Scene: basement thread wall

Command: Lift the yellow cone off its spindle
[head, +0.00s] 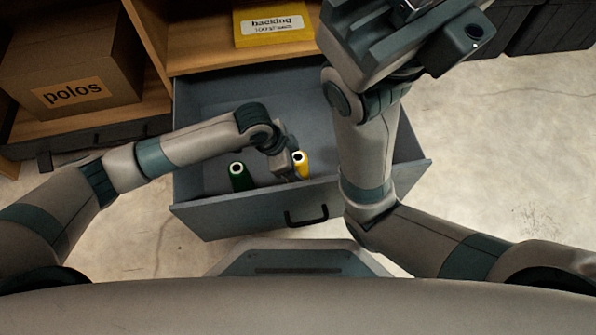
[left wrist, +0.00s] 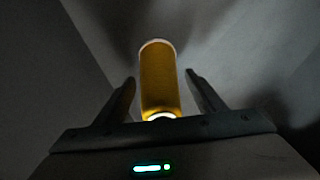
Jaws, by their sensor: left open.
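The yellow cone (head: 304,167) stands upright in the open grey drawer (head: 235,220), near its front. A dark green cone (head: 239,178) stands to its left. My left gripper (head: 290,166) reaches down into the drawer right beside the yellow cone. In the left wrist view, the left gripper (left wrist: 160,82) is open, with one finger on each side of the yellow cone (left wrist: 160,85) and gaps on both sides. The spindle cannot be made out. My right gripper's body (head: 405,40) is at the top of the head view; its fingers cannot be made out.
A cardboard box labelled polos (head: 72,70) sits on the wooden shelf at left. A yellow box labelled backing (head: 275,24) sits above the drawer. Dark bins (head: 550,25) stand at the upper right. My right arm crosses over the drawer's right side.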

